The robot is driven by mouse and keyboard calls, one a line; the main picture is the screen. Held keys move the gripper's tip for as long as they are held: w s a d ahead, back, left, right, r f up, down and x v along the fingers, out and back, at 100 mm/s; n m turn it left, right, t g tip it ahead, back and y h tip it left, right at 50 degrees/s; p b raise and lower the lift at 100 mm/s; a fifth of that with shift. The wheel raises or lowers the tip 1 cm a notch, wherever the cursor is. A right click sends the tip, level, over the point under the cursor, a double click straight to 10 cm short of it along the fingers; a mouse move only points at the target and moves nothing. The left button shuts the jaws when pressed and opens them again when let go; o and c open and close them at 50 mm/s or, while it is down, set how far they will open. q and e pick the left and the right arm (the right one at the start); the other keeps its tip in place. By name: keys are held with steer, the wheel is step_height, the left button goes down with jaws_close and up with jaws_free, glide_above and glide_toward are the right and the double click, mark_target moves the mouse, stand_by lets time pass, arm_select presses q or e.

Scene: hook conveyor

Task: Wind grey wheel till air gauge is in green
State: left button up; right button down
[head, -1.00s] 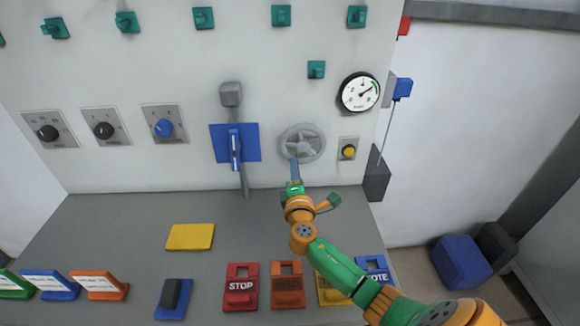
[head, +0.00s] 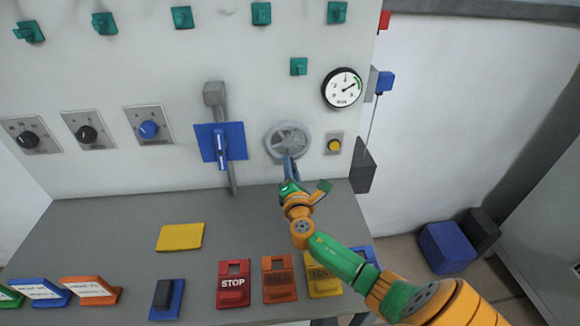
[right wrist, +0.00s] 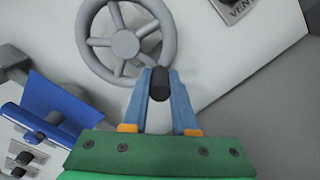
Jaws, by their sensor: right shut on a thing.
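The grey wheel (head: 288,141) is a spoked handwheel on the white panel. It fills the top of the right wrist view (right wrist: 125,43). My right gripper (head: 288,160) is at the wheel's lower rim. In the right wrist view its blue fingers (right wrist: 160,78) are shut on the wheel's black handle (right wrist: 160,86). The round air gauge (head: 342,88) is on the panel above and right of the wheel. Its needle points to the upper right, towards the green arc; whether it lies inside the arc is too small to tell. My left gripper is out of view.
A yellow button (head: 335,145) is right of the wheel. A blue lever plate (head: 237,140) is to its left. A dark hanging plate (head: 363,166) is at the panel's right edge.

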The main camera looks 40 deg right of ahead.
steer(key=shift+d+r, duration=0.1)
steer(key=shift+r, duration=0.2)
steer(key=c, duration=0.9)
jaws_free()
steer(key=shift+o, duration=1)
steer(key=shift+w, duration=0.1)
steer(key=shift+f, duration=0.2)
steer(key=v, duration=0.7)
